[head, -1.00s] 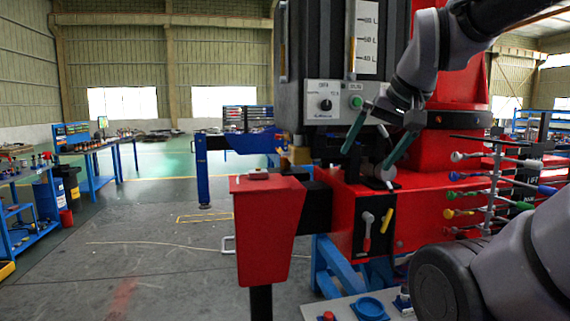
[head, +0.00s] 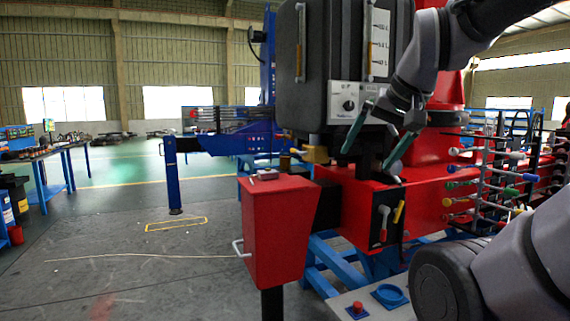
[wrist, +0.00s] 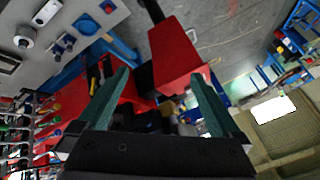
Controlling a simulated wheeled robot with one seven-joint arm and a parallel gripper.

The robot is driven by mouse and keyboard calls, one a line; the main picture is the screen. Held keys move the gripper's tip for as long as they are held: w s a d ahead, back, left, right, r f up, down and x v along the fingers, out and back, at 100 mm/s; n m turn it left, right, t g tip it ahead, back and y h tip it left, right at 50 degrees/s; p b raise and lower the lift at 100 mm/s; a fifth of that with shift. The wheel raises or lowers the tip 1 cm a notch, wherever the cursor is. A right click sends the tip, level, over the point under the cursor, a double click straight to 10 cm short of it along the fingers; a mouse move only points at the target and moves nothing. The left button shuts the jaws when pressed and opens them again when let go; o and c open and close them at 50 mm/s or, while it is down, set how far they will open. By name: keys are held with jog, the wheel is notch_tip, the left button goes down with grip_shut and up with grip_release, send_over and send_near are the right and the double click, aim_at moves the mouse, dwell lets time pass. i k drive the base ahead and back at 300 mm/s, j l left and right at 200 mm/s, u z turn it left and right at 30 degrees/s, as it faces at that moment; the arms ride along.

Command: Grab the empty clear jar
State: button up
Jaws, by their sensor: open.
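My gripper (head: 378,136) is open and empty in the head view, held in front of the dark machine box with dials. Its two green fingers also show in the wrist view (wrist: 160,95), spread apart with nothing between them up close. I cannot make out a clear jar in either view.
A red pedestal (head: 278,225) stands left of my gripper, with a small item on top. The dark machine box (head: 340,75) is close behind the fingers. A rack of coloured handles (head: 490,180) is at right. Open floor (head: 110,250) lies at left.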

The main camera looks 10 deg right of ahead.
aim_at(285, 154)
jog(key=i+u, duration=0.1)
jog(key=u, duration=0.35)
jog(key=i+l+u, duration=0.1)
jog(key=u, duration=0.3)
jog(key=i+l+u, duration=0.6)
jog(key=l, duration=0.35)
jog(key=i+l, duration=0.4)
jog(key=l, duration=0.15)
